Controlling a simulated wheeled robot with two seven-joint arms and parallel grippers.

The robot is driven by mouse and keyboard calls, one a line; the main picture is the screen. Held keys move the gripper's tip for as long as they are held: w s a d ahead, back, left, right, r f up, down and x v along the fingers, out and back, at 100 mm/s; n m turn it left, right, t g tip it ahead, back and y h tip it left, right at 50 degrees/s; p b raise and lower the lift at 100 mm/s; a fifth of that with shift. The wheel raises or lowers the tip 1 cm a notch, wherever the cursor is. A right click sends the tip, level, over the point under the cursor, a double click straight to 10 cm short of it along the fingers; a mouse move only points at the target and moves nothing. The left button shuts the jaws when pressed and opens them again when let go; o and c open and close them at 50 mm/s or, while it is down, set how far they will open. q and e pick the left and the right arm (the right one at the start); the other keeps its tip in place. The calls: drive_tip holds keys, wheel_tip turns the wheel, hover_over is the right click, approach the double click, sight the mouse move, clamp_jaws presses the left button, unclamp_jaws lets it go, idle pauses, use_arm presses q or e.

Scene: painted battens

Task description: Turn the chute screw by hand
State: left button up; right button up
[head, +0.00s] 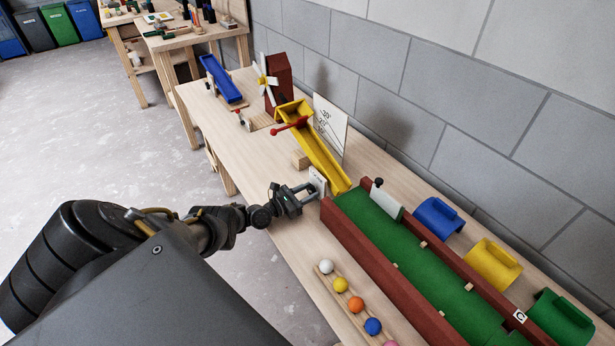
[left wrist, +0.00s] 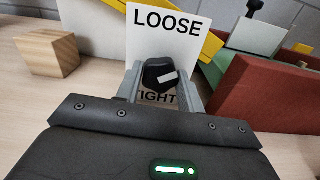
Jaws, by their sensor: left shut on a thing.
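The chute screw's black knob (left wrist: 159,73) stands in front of a white plate (left wrist: 170,25) lettered LOOSE at the top, with TIGHT partly hidden at the bottom. A white mark on the knob points right and slightly up. My left gripper (head: 307,189) is shut on the knob, one finger on each side, as the left wrist view (left wrist: 160,84) shows. In the head view the plate (head: 317,181) stands at the low end of the tilted yellow chute (head: 323,155), and the knob is hidden by my fingers. My right gripper is not in view.
A green-floored lane with red walls (head: 350,237) starts right of the plate. A wooden block (head: 301,159) sits behind my gripper. A white angle board (head: 331,122) stands behind the chute. Several coloured balls (head: 356,304) lie on a rail in front. The wall bounds the back.

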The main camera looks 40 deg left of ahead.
use_arm(q)
drive_tip(key=shift+n, duration=1.6)
drive_tip(key=o, duration=1)
drive_tip(key=shift+s, duration=0.1)
drive_tip(key=shift+s+a, duration=0.2)
drive_tip(key=shift+s, duration=0.15)
drive_tip(key=p+v, duration=0.2)
drive_tip(key=v, duration=0.8)
